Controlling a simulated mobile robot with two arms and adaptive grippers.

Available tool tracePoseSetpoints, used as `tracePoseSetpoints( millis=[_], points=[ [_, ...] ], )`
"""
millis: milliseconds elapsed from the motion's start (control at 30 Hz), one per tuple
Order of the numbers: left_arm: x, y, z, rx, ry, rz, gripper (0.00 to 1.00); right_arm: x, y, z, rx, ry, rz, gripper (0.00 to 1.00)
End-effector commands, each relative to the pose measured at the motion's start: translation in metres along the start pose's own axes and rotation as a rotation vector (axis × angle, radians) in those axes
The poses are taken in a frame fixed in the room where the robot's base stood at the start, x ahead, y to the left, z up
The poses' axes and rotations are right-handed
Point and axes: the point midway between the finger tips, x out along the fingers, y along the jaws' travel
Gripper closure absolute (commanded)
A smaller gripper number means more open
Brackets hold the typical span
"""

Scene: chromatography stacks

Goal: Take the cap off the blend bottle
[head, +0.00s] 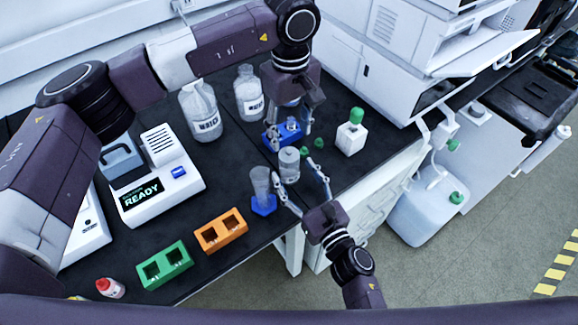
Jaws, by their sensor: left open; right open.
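A squat white bottle with a green cap (351,131) stands upright at the right of the black bench. Its label is too small to read, so I cannot tell if it is the blend bottle. My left gripper (289,131) is open, pointing down over a blue holder (270,139), apart from the capped bottle. My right gripper (295,174) is open at the bench's front edge, its fingers either side of a clear glass vessel (289,164); contact is unclear. Two loose green caps (319,144) (305,152) lie on the bench between the vessel and capped bottle.
Two clear labelled bottles (200,112) (249,93) stand at the back. A glass cylinder on a blue base (263,206), an orange rack (221,232) and a green rack (164,265) line the front. A white instrument (158,179) stands left; a stacked instrument (400,50) stands right.

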Motion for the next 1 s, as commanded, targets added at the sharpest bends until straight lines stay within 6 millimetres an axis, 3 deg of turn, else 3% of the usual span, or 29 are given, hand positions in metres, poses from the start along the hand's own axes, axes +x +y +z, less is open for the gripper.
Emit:
tracePoseSetpoints(
  millis=[200,567,1000],
  points=[
    [0.0,0.0,-0.001,-0.001,0.0,0.0,0.49,0.025,0.001,0.001,0.0,-0.002,0.001,0.4],
    [0.0,0.0,-0.001,-0.001,0.0,0.0,0.49,0.029,0.001,0.0,0.0,0.0,0.0,0.4],
    [0.0,0.0,-0.001,-0.001,0.0,0.0,0.49,0.029,0.001,0.0,0.0,-0.001,0.001,0.88]
  ],
)
